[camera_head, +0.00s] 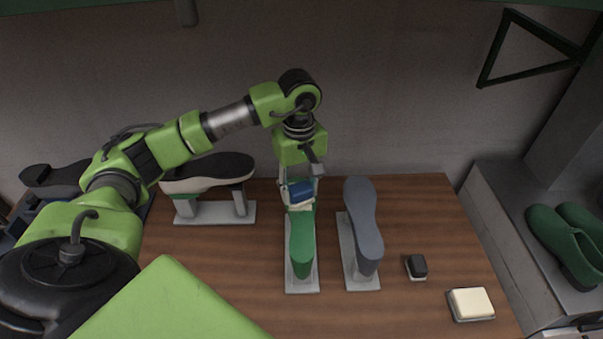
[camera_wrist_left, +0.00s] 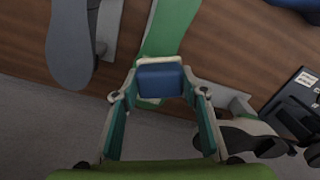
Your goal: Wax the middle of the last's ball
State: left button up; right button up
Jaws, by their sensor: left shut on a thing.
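The green last (camera_head: 301,247) lies sole up on a grey stand (camera_head: 303,287) in the middle of the table, one end toward the back. My left gripper (camera_head: 299,183) is over its far part, shut on a blue block with a pale underside (camera_head: 301,193). In the left wrist view the blue block (camera_wrist_left: 160,80) sits between the two fingertips (camera_wrist_left: 160,93), in front of the green last (camera_wrist_left: 168,32). The block hides the sole under it, and I cannot tell whether its underside touches. My right gripper is not in view.
A grey-blue last (camera_head: 363,215) stands close on the right. A black-soled shoe on a stand (camera_head: 208,170) is at the left. A small dark block (camera_head: 416,266) and a cream block in a tray (camera_head: 470,303) lie at the right. Green shoes (camera_head: 566,240) are on a side shelf.

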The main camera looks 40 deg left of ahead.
pick_arm(q)
jog(key=shift+r, duration=0.6)
jog(key=shift+s+d+r+p, duration=0.15)
jog(key=shift+r+p, duration=0.6)
jog(key=shift+r, duration=0.5)
